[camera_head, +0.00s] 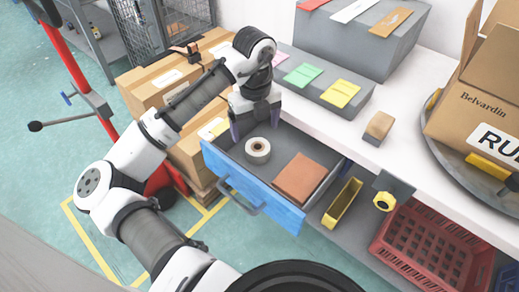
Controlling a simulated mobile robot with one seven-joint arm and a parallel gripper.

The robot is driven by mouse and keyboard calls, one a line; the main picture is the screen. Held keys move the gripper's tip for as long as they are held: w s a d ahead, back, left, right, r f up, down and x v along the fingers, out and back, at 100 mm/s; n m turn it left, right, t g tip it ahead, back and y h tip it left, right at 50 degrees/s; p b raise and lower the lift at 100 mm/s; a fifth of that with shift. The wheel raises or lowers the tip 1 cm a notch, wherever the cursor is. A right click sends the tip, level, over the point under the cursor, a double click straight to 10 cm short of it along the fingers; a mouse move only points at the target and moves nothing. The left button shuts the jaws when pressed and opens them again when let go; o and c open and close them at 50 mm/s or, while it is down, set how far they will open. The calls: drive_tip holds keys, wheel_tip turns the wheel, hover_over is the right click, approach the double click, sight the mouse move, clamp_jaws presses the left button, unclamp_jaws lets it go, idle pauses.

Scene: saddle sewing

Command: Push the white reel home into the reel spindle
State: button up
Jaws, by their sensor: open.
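A white reel (258,149) with a tan ring and dark hole at its centre lies flat in the open blue-fronted drawer (262,196), near the drawer's left end. My gripper (255,128) points down, just behind the reel in the picture. Its fingers are spread apart, with nothing seen between them. Whether a fingertip touches the reel or the drawer cannot be told. I cannot make out a reel spindle; whether one is under the reel is hidden.
A brown block (300,179) lies in the drawer, right of the reel. A yellow bin (342,202) and red crate (432,248) sit lower right. A tan block (379,127) and open carton (480,105) stand on the bench. Cartons (160,90) stack behind my arm.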

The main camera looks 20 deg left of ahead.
sight(258, 147)
drive_tip(key=f, duration=0.9)
drive_tip(key=shift+w+d, duration=0.15)
drive_tip(key=shift+w, duration=0.05)
drive_tip(key=shift+c, duration=0.4)
drive_tip(key=c, duration=1)
drive_tip(key=shift+r, duration=0.15)
drive_tip(key=shift+c, duration=0.2)
